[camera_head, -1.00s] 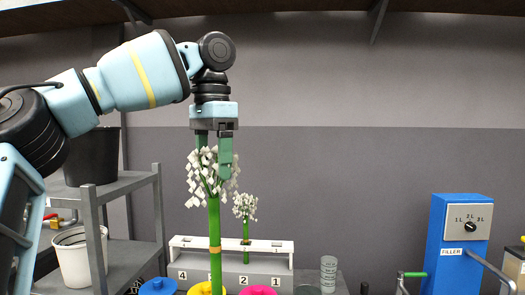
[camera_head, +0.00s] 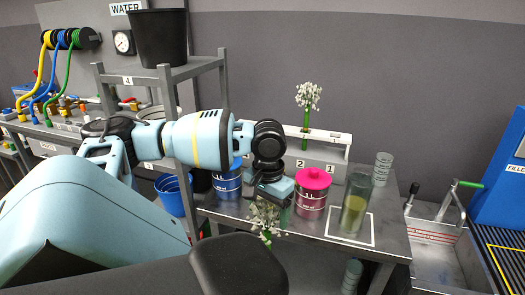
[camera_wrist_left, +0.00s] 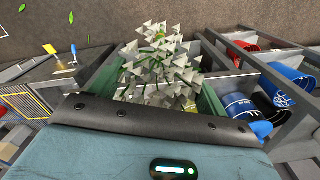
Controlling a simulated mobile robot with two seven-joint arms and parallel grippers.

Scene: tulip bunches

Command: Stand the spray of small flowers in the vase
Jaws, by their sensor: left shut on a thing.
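My left gripper (camera_head: 274,212) points down, shut on a spray of small white flowers (camera_head: 263,221) with a green stem. The spray is at the table's front edge, left of the vase. Its lower stem is hidden behind a dark shape in front. In the left wrist view, the white blossoms (camera_wrist_left: 160,72) show between the green fingers. The glass vase (camera_head: 355,203), with yellowish-green content low inside, stands upright inside a white square outline on the grey table. The spray is apart from the vase. My right gripper is not in view.
Behind the vase is a white numbered rack (camera_head: 320,150) holding another white flower spray (camera_head: 308,97). A pink-lidded can (camera_head: 313,190) and a blue can (camera_head: 228,183) stand left of the vase. A clear ridged glass (camera_head: 383,168) stands at the back right. A shelf post (camera_head: 178,140) rises at left.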

